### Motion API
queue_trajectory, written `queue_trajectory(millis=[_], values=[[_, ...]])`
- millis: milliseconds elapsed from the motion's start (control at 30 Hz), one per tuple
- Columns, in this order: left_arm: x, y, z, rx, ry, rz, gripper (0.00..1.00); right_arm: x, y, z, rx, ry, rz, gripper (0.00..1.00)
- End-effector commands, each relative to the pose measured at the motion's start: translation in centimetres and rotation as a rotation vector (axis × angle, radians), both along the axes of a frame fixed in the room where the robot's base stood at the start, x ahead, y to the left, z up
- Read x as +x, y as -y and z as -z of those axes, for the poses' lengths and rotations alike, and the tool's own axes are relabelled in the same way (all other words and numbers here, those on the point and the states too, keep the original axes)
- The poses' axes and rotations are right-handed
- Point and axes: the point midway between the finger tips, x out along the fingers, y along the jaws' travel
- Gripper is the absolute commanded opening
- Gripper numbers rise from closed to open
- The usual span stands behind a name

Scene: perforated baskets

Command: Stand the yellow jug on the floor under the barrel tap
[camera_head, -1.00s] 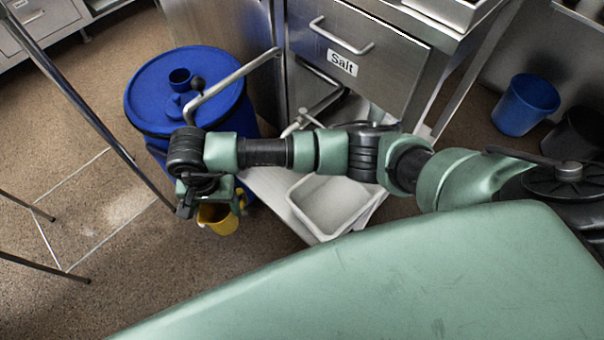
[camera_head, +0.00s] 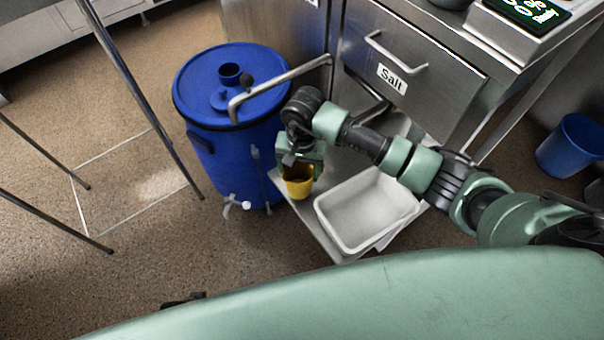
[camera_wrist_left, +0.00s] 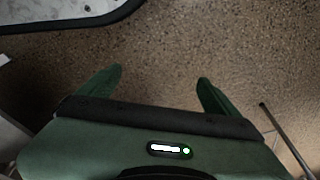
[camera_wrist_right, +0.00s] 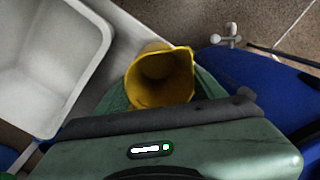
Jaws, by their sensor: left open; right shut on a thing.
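The yellow jug (camera_head: 299,185) hangs from my right gripper (camera_head: 300,164), seeming upright, beside the barrel's right side. In the right wrist view the jug's open mouth (camera_wrist_right: 162,78) faces the camera, with the gripper shut on it; the fingertips are mostly hidden. The blue barrel (camera_head: 222,160) stands on the floor. Its white tap (camera_head: 235,204) sticks out low at the front, left of the jug, and also shows in the right wrist view (camera_wrist_right: 227,36). The floor under the tap is bare. My left gripper (camera_wrist_left: 157,86) is open and empty above the floor.
A white tub (camera_head: 366,212) sits on a low metal surface (camera_head: 300,222) right of the jug. A steel drawer unit labelled Salt (camera_head: 430,85) stands behind. Metal legs (camera_head: 150,110) rise at left. The floor (camera_head: 150,245) in front of the barrel is clear.

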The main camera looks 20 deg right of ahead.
Motion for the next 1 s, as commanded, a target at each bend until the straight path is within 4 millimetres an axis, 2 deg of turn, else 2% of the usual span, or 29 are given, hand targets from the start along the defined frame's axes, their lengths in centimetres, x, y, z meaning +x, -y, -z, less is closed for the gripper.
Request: queue_trajectory(millis=[67,100,200,300,867,900,933,1000], values=[[0.0,0.0,0.1,0.000,-0.001,0.000,0.93,0.3,1.1,0.2,-0.002,-0.001,0.004,0.29],[0.0,0.0,0.2,-0.001,-0.002,0.000,0.93,0.1,0.8,1.3,0.001,-0.005,0.003,0.29],[0.5,0.2,-0.8,-0.002,0.007,-0.001,0.93,0.2,0.8,2.8,0.002,-0.004,0.003,0.29],[0.7,0.2,-1.2,-0.003,0.008,-0.002,0.93,0.3,0.8,3.5,0.000,-0.001,0.002,0.29],[1.1,0.2,-1.9,-0.002,0.013,-0.002,0.93,0.3,0.8,3.8,0.000,0.001,0.001,0.29],[1.3,0.2,-2.2,-0.003,0.018,-0.002,0.93,0.3,0.8,3.7,0.000,0.001,0.001,0.81],[1.4,0.3,-2.4,-0.003,0.020,-0.002,0.93,0.3,0.8,3.7,0.000,0.001,0.001,0.89],[1.4,0.3,-2.4,-0.004,0.021,-0.003,0.93,0.3,0.8,3.7,0.000,0.001,0.001,0.91]])
